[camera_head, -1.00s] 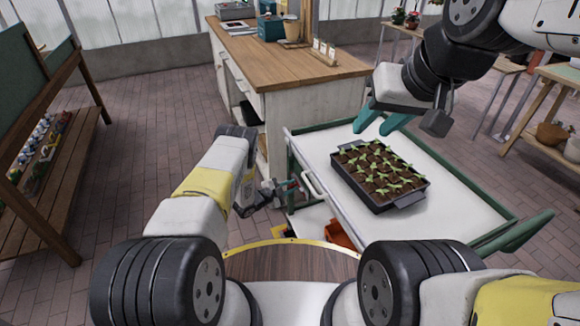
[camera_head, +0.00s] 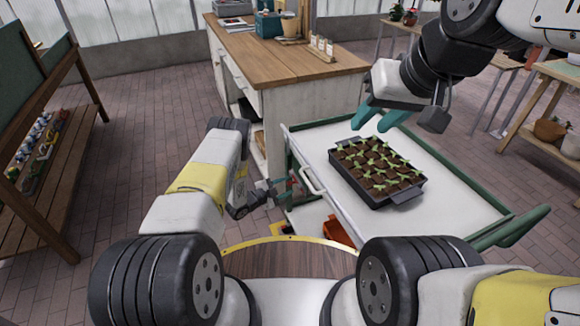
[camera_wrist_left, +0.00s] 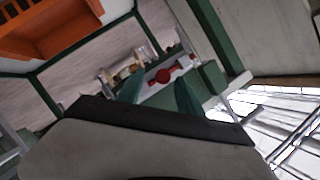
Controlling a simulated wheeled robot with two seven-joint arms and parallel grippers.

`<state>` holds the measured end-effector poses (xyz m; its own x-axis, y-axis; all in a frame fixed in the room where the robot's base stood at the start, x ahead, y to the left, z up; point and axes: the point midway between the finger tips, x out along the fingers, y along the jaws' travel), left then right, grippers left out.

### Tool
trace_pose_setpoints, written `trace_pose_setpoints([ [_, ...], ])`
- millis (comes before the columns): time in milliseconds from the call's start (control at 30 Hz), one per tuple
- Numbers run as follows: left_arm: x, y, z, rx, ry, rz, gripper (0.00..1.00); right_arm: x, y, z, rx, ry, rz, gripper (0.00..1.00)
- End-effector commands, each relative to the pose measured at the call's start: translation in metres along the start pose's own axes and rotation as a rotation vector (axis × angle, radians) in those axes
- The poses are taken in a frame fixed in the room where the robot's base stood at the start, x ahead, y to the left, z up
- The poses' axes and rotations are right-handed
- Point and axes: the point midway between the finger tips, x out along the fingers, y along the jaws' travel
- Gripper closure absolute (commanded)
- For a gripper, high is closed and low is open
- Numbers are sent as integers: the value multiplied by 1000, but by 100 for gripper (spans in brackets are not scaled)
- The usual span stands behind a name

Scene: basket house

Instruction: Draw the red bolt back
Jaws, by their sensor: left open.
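A red bolt (camera_wrist_left: 163,76) shows in the left wrist view as a red bar with a rounder middle, on a pale plate on the green-framed cart. My left gripper (camera_wrist_left: 160,93) is open, its two teal fingertips pointing toward the bolt. The bolt appears beyond and between the tips; I cannot tell whether they touch it. In the head view, my left gripper (camera_head: 287,187) is low beside the cart's near left corner, small and partly hidden. My right gripper (camera_head: 370,119) is open and empty above the cart's far side.
The white-topped cart (camera_head: 455,212) carries a black seedling tray (camera_head: 382,200). An orange bin (camera_wrist_left: 45,28) sits low in it. A wooden-topped cabinet (camera_head: 270,57) stands behind, close to my left arm. A slatted bench (camera_head: 45,190) stands left, with open brick floor between.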

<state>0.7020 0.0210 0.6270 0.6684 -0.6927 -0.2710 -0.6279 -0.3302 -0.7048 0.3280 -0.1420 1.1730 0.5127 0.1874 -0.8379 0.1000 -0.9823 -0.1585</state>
Motion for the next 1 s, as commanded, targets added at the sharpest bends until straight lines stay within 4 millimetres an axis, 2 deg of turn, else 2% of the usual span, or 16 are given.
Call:
trace_pose_setpoints([
  [100, -22, 0, 0, -2, -1, 1, 57, 0, 0, 0, 0, 0, 0, 64],
  [300, -45, 0, 0, 0, 1, 2, 57, 0, 0, 0, 0, 0, 0, 64],
  [833, -49, 0, -1, 1, 0, 2, 57, 0, 0, 0, 0, 0, 0, 64],
  [933, -48, -17, -1, 1, -21, -7, 57, 0, 0, 0, 0, 0, 0, 64],
  [1000, -46, -43, -2, -4, -60, -19, 57, 0, 0, 0, 0, 0, 0, 64],
])
